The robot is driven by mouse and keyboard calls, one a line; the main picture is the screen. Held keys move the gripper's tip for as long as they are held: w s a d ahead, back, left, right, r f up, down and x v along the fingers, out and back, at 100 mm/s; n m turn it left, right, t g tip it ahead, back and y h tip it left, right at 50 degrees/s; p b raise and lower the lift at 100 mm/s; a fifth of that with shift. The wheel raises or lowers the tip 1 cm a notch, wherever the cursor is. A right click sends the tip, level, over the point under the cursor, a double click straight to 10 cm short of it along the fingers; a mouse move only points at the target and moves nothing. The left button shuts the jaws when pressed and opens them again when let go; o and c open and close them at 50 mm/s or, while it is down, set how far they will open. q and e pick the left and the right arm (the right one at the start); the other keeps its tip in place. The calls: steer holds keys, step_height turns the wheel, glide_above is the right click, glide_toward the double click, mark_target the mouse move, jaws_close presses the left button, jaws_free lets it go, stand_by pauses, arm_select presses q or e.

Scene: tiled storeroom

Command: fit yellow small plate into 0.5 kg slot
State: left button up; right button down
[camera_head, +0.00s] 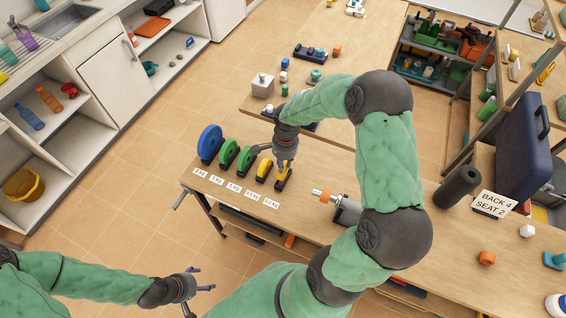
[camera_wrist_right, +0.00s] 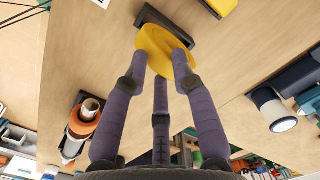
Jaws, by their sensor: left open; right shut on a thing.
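The yellow small plate (camera_wrist_right: 158,45) is between the fingers of my right gripper (camera_wrist_right: 165,62) in the right wrist view. Its edge overlaps the dark slot holder (camera_wrist_right: 188,36); I cannot tell whether it is fully seated. In the head view my right gripper (camera_head: 285,163) points down over this plate (camera_head: 281,179) at the right end of the plate row. A label card (camera_head: 271,204) lies in front of that end; its text is too small to read surely. My left gripper (camera_head: 204,281) is open and empty, off the table's front left.
Left along the row stand another yellow plate (camera_head: 264,168), green plates (camera_head: 246,159) (camera_head: 228,153) and a blue plate (camera_head: 209,141). A silver and orange tool (camera_head: 328,196) lies to the right. A black cylinder (camera_head: 458,187) and sign (camera_head: 495,203) stand further right.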

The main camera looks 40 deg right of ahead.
mark_target(285, 166)
stand_by(0.3)
steer(key=shift+f+b, duration=1.85)
steer(key=shift+f, duration=0.1)
steer(key=c, duration=0.9)
jaws_free()
steer(key=shift+c, duration=0.2)
step_height(285, 166, up, 12)
steer(key=shift+d, duration=0.4)
steer(key=shift+s, duration=0.15)
